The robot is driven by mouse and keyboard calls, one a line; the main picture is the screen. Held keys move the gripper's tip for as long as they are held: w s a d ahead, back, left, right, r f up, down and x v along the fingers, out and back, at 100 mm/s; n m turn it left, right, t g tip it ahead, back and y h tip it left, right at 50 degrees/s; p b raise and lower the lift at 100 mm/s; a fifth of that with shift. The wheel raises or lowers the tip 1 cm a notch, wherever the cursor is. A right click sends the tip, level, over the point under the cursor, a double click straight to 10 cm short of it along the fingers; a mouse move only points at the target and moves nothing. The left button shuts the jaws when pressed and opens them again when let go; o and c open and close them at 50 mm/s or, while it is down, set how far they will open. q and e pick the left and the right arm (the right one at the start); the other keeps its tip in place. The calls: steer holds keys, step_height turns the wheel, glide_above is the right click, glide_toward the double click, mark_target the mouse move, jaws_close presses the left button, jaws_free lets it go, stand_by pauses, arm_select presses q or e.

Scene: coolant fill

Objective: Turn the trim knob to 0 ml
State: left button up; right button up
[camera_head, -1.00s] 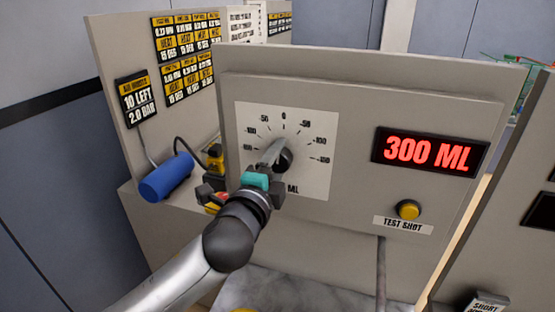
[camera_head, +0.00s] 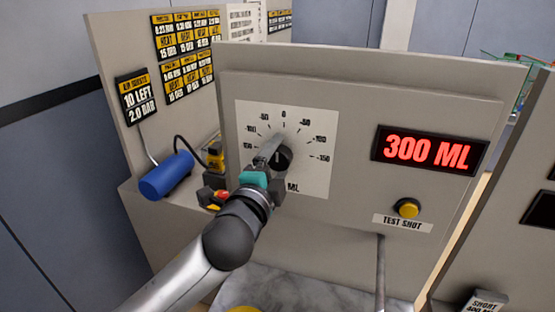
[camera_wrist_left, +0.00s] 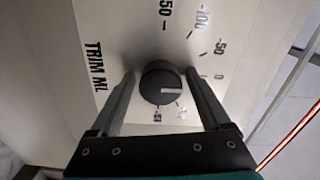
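The black round trim knob (camera_head: 284,158) sits on a white dial plate (camera_head: 312,180) with a scale around it, 0 at the top. In the left wrist view the knob (camera_wrist_left: 160,82) shows a pale mark on its lower right edge, off the 0 label and apparently on the far side of it from -50 and -100. My left gripper (camera_wrist_left: 160,76) is open, its two fingers on either side of the knob with a narrow gap visible at each. In the head view the gripper (camera_head: 268,152) partly covers the knob and dial. My right gripper is not in view.
A red display (camera_head: 428,151) reads 300 ML. Below it is a yellow test shot button (camera_head: 408,208). A blue cylinder (camera_head: 167,176) and a yellow-black item (camera_head: 215,156) are left of the panel. Another grey cabinet (camera_head: 510,220) stands at the right.

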arm_select(q)
steer(key=shift+o, duration=0.4)
steer(key=v, duration=1.5)
steer(key=shift+s, duration=0.1)
